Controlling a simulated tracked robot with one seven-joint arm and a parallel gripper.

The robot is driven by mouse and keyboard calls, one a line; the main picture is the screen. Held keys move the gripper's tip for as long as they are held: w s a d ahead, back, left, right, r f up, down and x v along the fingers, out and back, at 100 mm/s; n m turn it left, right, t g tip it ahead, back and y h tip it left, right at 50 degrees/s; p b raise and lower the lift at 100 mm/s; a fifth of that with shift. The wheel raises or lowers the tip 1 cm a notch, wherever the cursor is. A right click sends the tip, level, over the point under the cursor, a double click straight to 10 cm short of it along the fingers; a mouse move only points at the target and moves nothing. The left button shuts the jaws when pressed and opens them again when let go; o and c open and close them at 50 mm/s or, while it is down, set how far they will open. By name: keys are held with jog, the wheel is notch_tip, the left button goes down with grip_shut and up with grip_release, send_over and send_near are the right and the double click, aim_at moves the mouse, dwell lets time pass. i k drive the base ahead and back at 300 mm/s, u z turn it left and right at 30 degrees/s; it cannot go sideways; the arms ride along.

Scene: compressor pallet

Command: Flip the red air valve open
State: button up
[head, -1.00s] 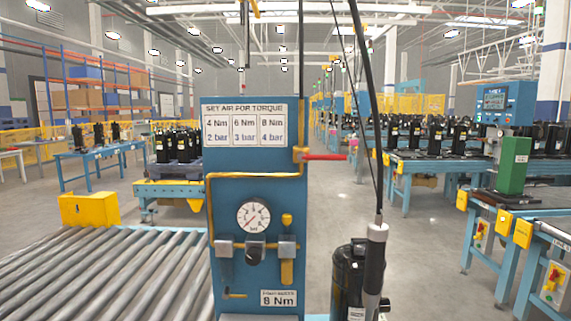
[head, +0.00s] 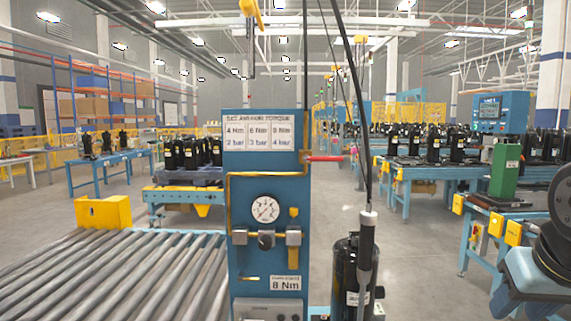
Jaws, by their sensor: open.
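The red air valve handle (head: 325,158) sticks out level to the right from the upper right edge of the blue panel (head: 242,205). It lies crosswise to the upright yellow pipe (head: 307,130) at its valve body. The round pressure gauge (head: 265,209) is on the panel below it; its needle is too small to read. Part of my arm (head: 540,265) shows at the lower right edge, well apart from the valve. My gripper is out of the picture.
A black compressor (head: 346,270) and a hanging tool (head: 367,245) on a cable stand just right of the panel, below the handle. A roller conveyor (head: 120,275) lies at the left. A green block (head: 504,172) stands on the right bench. The aisle floor between is clear.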

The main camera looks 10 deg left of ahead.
aim_at(306, 158)
jog(key=u, duration=0.75)
jog(key=k, duration=0.55)
jog(key=u, duration=0.2)
jog(key=i, duration=0.6)
jog(key=z, duration=0.2)
